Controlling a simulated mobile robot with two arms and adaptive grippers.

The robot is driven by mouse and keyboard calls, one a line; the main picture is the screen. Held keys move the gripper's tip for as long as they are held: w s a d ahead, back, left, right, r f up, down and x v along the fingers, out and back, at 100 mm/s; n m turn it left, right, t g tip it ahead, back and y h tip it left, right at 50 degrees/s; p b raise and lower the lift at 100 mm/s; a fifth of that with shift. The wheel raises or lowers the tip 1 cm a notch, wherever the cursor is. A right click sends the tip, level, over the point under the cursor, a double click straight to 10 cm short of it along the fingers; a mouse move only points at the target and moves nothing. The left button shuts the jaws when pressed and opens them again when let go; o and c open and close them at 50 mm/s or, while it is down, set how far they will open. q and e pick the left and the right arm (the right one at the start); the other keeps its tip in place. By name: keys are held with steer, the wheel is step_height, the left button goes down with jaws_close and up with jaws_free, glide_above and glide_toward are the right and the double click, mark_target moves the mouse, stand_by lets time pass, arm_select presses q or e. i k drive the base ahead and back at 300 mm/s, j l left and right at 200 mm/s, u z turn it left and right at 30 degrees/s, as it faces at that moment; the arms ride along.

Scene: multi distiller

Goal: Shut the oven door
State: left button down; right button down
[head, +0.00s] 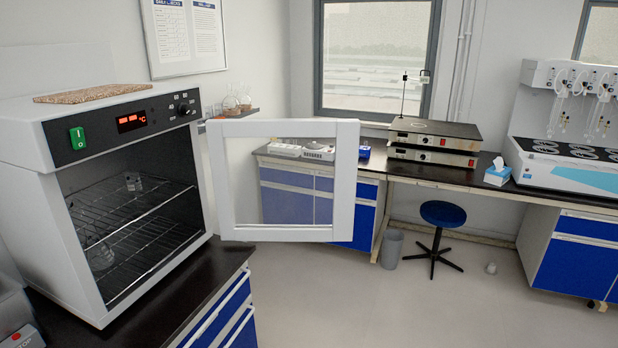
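The oven (60,220) is a white box on a dark countertop at the left of the head view. Its black front panel (100,132) has a green switch, a red display and a knob. The oven door (338,190) is a white frame with a clear window. It stands wide open, swung out to the right from the oven's right front edge. Inside the oven are wire racks (150,235) with glassware on them (132,182). Neither of my grippers is in view.
A brown pad (92,93) lies on the oven. Blue drawers (225,310) are below its countertop (215,262). A blue stool (442,214) and a grey bin (391,248) stand by the far bench. The floor (370,305) in front of the door is clear.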

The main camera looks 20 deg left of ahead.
mark_target(274, 180)
steer(key=i+z, duration=0.1)
steer(key=i, duration=0.6)
steer(key=i+j, duration=0.15)
steer(key=i, duration=0.6)
steer(key=i+l, duration=0.1)
steer(key=i, duration=0.5)
steer(key=i+l+z, duration=0.15)
steer(key=i, duration=0.45)
steer(key=i+u, duration=0.25)
steer(key=u, duration=0.25)
steer(key=i+l+u, duration=0.1)
steer(key=u, duration=0.4)
steer(key=i+l+u, duration=0.2)
steer(key=u, duration=0.3)
steer(key=i+u, duration=0.1)
steer(key=u, duration=0.3)
steer(key=i+l+u, duration=0.15)
steer(key=u, duration=0.3)
steer(key=l+u, duration=0.15)
steer(key=u, duration=0.25)
steer(key=i+l+u, duration=0.15)
steer(key=u, duration=0.3)
steer(key=l+u, duration=0.2)
steer(key=u, duration=0.2)
steer(key=i+l+u, duration=0.15)
steer(key=l+u, duration=0.65)
steer(key=u, duration=0.2)
steer(key=i, duration=0.05)
